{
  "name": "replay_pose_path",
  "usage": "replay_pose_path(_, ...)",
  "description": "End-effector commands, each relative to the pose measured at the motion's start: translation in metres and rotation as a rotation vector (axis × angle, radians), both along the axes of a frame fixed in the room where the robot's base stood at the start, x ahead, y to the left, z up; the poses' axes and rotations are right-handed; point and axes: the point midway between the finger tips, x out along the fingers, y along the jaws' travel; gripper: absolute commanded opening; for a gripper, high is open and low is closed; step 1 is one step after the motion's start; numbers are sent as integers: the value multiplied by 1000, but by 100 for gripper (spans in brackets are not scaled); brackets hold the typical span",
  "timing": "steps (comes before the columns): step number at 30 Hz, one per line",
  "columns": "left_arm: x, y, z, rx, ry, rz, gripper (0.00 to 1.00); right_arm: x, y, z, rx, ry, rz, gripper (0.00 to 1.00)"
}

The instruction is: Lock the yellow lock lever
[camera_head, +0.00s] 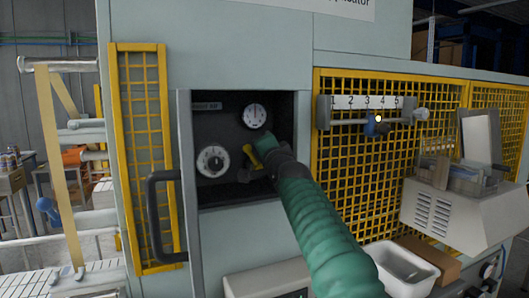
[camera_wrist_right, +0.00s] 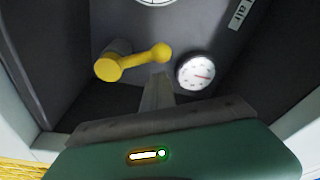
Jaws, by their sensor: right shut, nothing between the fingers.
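The yellow lock lever (camera_head: 251,158) is inside the dark recess of the machine panel, partly hidden by my right arm in the head view. In the right wrist view the lever (camera_wrist_right: 135,62) shows whole, a thick round hub at left and a thin arm ending in a ball at right. My right gripper (camera_wrist_right: 159,82) is shut and empty, its fingertips just below the ball end in that picture. I cannot tell whether they touch it. My left gripper is not in view.
A white dial (camera_head: 212,161) and a round gauge (camera_head: 255,116) sit in the recess near the lever. The recess walls close in around my right gripper. A black door handle (camera_head: 157,215) is at left, and a yellow mesh guard (camera_head: 340,165) at right.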

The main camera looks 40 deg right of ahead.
Motion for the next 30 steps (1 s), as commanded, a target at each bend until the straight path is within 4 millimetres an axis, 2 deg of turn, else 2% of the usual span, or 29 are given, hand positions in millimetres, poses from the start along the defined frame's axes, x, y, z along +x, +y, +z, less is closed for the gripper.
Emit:
replay_pose_path(9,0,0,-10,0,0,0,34,1,14,0,-116,24,3,0)
replay_pose_path(30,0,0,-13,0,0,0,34,3,14,-3,-131,33,6,0)
